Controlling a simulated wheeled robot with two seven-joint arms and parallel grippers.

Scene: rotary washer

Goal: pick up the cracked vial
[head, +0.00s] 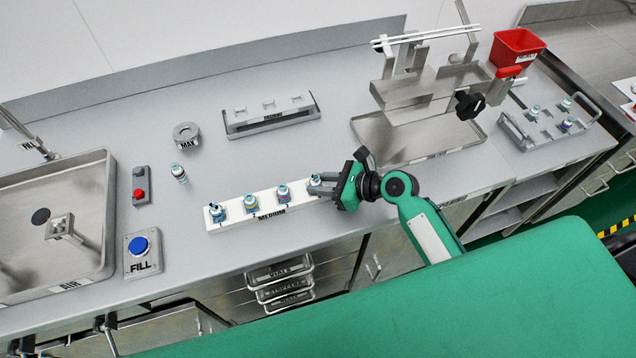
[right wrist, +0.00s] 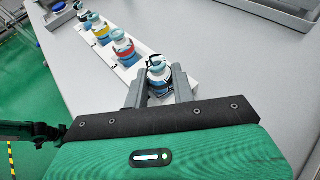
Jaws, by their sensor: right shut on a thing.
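My right gripper (head: 318,187) is shut on a small vial (head: 315,180) at the right end of the white MEDIUM rack (head: 241,218). In the right wrist view the vial (right wrist: 158,68) stands upright between the two grey fingers (right wrist: 156,84). It has a pale blue top and dark jagged lines on its glass. I cannot tell whether its base is still seated in the rack. My left gripper is not in view.
A lone vial (head: 179,173) stands near the MAX ring (head: 186,134). The sink (head: 90,180), FILL button (head: 140,246) and red button (head: 139,194) are left. Behind are a grey rack (head: 270,118) and metal stand (head: 430,92). A handled tray (head: 550,125) and red bin (head: 515,47) are right.

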